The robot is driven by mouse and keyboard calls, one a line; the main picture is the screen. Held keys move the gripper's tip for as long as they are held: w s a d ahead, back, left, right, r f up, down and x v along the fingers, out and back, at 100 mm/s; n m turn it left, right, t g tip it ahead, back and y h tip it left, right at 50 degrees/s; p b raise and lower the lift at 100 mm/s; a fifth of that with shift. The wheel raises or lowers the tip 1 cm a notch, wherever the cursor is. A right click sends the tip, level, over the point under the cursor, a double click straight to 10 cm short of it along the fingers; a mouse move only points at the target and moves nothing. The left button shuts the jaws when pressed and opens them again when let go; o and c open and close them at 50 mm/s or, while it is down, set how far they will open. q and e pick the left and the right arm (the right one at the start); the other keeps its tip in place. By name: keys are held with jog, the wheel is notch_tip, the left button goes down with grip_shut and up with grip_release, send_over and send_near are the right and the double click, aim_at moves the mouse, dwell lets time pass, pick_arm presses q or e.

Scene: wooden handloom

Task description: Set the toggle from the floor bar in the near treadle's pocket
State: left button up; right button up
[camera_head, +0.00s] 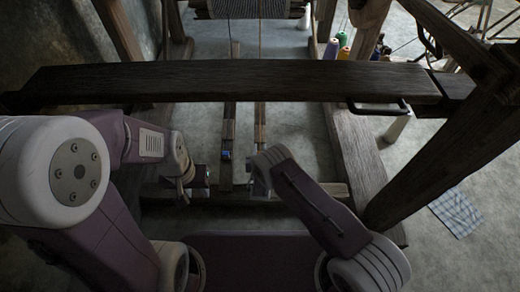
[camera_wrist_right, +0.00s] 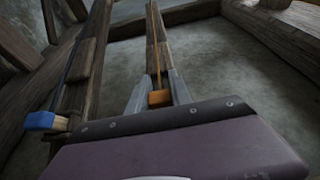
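A small orange block on a cord, which looks like the toggle (camera_wrist_right: 159,98), sits between the two grey fingers of my right gripper (camera_wrist_right: 158,88) in the right wrist view. The fingers appear to touch both its sides. An orange cord runs up from it along the right-hand treadle (camera_wrist_right: 161,45). In the head view my right gripper (camera_head: 256,182) is low by the right treadle (camera_head: 259,125), its fingers mostly hidden. My left gripper (camera_head: 207,176) is beside the left treadle (camera_head: 228,132); its fingers are too dark to read. A blue piece (camera_head: 225,155) is on the left treadle. I cannot make out a pocket.
A thick dark beam (camera_head: 230,82) crosses above the treadles. A heavy slanted post (camera_head: 445,140) stands at the right. Coloured spools (camera_head: 343,40) stand at the back. A checked cloth (camera_head: 456,212) lies on the floor.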

jog(key=o, duration=0.3)
jog(key=shift+s+r+p, duration=0.2)
jog(key=shift+p, duration=0.1)
jog(key=p+v, duration=0.6)
jog(key=v, duration=0.2)
jog(key=shift+s, duration=0.35)
notch_tip(320, 180, up, 6)
jog(key=p, duration=0.6)
